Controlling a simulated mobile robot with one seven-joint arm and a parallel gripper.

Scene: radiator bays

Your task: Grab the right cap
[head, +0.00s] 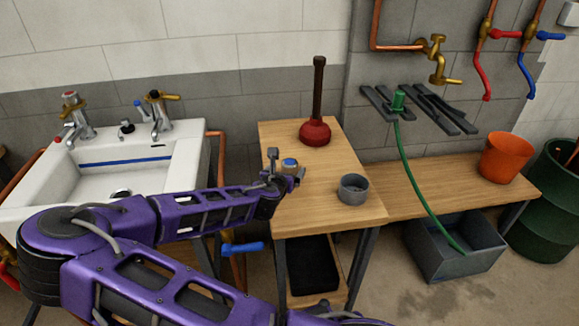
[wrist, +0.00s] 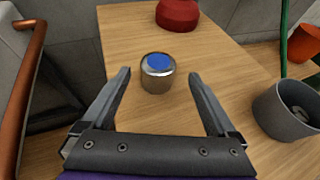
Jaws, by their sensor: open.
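A short chrome cap with a blue disc on top (wrist: 157,72) stands upright on the wooden table. In the head view its blue top (head: 289,162) shows at my gripper (head: 286,169). In the wrist view my gripper (wrist: 160,76) is open, with one finger to each side of the cap and clear gaps between. The cap lies in line with the fingertips or slightly beyond them; nothing is held. The white sink (head: 184,172) at left has two taps, a left one (head: 76,112) with red parts and a right one (head: 158,110) with a brass handle.
A red plunger (head: 314,132) stands behind the cap. A grey cup (head: 353,189) stands to its right, with something inside in the wrist view (wrist: 290,112). A copper pipe (wrist: 22,85) runs along the table's left side. Bare wood (head: 330,218) lies in front.

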